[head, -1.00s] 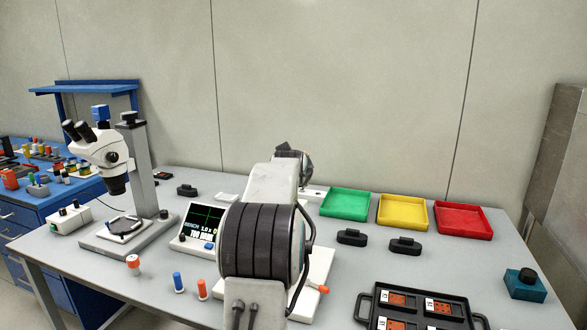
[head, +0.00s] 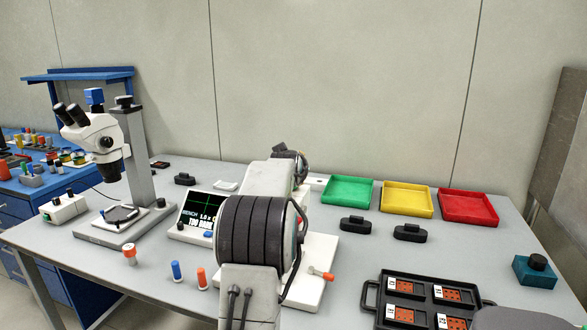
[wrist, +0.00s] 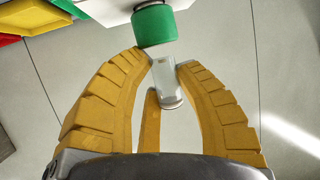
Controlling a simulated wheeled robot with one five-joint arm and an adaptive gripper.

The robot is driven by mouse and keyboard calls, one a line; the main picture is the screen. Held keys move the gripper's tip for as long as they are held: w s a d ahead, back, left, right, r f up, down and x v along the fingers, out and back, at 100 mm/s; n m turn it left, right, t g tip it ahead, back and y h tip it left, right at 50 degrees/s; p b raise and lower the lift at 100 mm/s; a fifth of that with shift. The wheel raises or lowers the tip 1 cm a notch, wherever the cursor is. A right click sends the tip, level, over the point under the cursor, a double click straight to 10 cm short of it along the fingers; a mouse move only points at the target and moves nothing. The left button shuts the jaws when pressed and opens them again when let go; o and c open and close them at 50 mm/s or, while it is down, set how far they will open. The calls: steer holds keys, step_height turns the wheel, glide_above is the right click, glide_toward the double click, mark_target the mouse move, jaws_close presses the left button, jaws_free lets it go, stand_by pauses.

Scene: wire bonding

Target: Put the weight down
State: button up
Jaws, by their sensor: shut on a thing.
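My gripper (wrist: 162,65) has yellow ribbed fingers and is shut on a small silver metal piece, likely the weight (wrist: 169,82), seen in the wrist view. A rounded silver end shows below the fingertips. A green cylinder (wrist: 154,25) is just above the fingertips in that view; I cannot tell whether it touches the metal piece. In the head view my own arm crosses the middle of the bench and hides the fingers and the weight.
The grey bench (head: 420,262) carries a microscope (head: 100,140), a lit screen (head: 203,211), green (head: 348,190), yellow (head: 406,199) and red (head: 468,206) trays, and a black tray (head: 374,296) with orange-marked parts. Two black blocks (head: 355,226) (head: 409,232) stand before the coloured trays.

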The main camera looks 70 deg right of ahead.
steer(key=shift+f, duration=0.45)
steer(key=shift+a+f+b, duration=0.1)
steer(key=shift+f+b, duration=0.5)
steer(key=shift+f, duration=0.1)
steer(key=shift+c, duration=0.2)
steer(key=o, duration=0.7)
steer(key=shift+w, duration=0.15)
steer(key=shift+r, duration=0.2)
steer(key=shift+r+p, duration=0.55)
steer(key=shift+p, duration=0.1)
steer(key=shift+s+b+v, duration=0.2)
steer(key=shift+b+v, duration=0.45)
steer(key=shift+v, duration=2.95)
steer(key=shift+r, duration=0.1)
